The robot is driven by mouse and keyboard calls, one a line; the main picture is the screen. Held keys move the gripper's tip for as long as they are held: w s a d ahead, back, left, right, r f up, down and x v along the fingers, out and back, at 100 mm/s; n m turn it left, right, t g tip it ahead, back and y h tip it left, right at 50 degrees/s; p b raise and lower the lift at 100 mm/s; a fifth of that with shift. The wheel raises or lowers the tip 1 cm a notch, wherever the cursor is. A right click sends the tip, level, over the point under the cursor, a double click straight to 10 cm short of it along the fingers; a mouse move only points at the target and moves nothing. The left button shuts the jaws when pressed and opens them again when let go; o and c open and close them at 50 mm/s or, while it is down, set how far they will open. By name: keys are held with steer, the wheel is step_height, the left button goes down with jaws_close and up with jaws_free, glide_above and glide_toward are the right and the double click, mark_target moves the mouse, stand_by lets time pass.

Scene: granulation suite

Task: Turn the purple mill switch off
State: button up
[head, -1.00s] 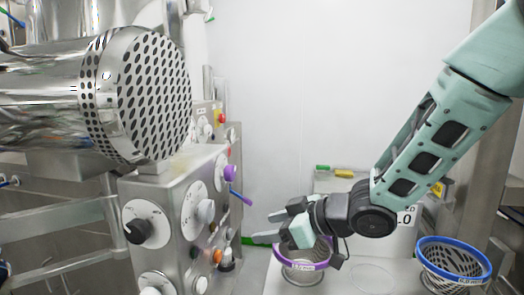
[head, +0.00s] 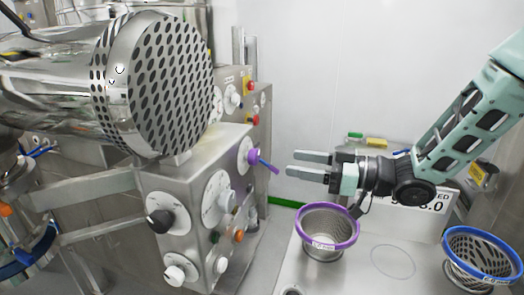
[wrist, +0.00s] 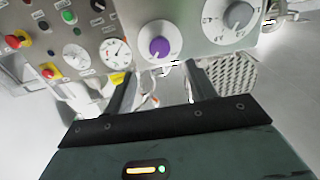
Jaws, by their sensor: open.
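The purple mill switch (head: 253,156) is a purple knob on a white round dial on the side of the steel control box. A short purple-blue bar sticks out from it toward the lower right. In the wrist view the purple knob (wrist: 159,47) sits beyond the jaws, roughly between them. My gripper (head: 291,164) is open and empty, its fingers pointing left at the switch. A small gap shows between the fingertips and the bar. The wrist view also shows my gripper (wrist: 164,82) with nothing between its fingers. I cannot read the dial's markings.
A black knob (head: 160,220) and a grey knob (head: 226,200) are on the same box. A perforated steel drum (head: 170,85) hangs above it. Purple-rimmed (head: 328,248) and blue-rimmed (head: 480,235) baskets stand on the bench. A red button (head: 253,120) is behind.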

mark_target(258, 157)
steer(key=p+x, duration=0.2)
steer(key=x, duration=0.7)
steer(key=shift+a+p, duration=0.15)
steer(key=shift+p, duration=0.2)
steer(key=shift+f, duration=0.1)
steer(key=c, duration=1)
